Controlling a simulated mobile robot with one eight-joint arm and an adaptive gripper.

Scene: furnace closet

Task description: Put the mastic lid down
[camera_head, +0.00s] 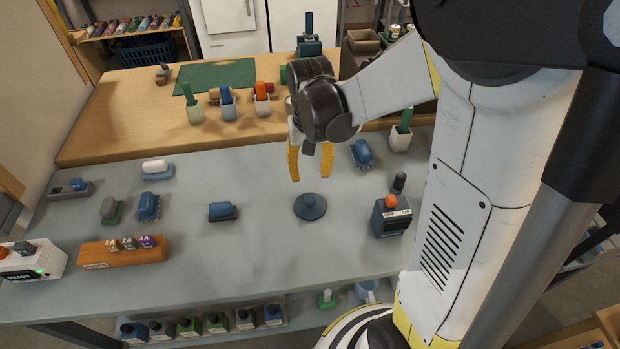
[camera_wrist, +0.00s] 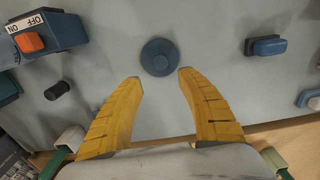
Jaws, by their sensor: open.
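The mastic lid appears to be the round dark blue disc with a central knob (camera_head: 310,206), which lies flat on the grey worktop. In the wrist view the lid (camera_wrist: 159,57) is ahead of my fingertips, near the top middle. My gripper (camera_head: 311,176) has two yellow fingers spread apart and empty. It hangs above and behind the lid in the head view, and the lid is apart from both fingers. In the wrist view my gripper (camera_wrist: 160,76) shows bare worktop between its fingers. I see no mastic container that I can name.
A dark switch box (camera_head: 391,215) with an orange button stands right of the lid. A blue block (camera_head: 222,211) sits to its left. An orange-brown rack (camera_head: 122,251) holds small labelled pieces. White cups (camera_head: 228,108) with tools stand on the wooden bench behind. The worktop around the lid is clear.

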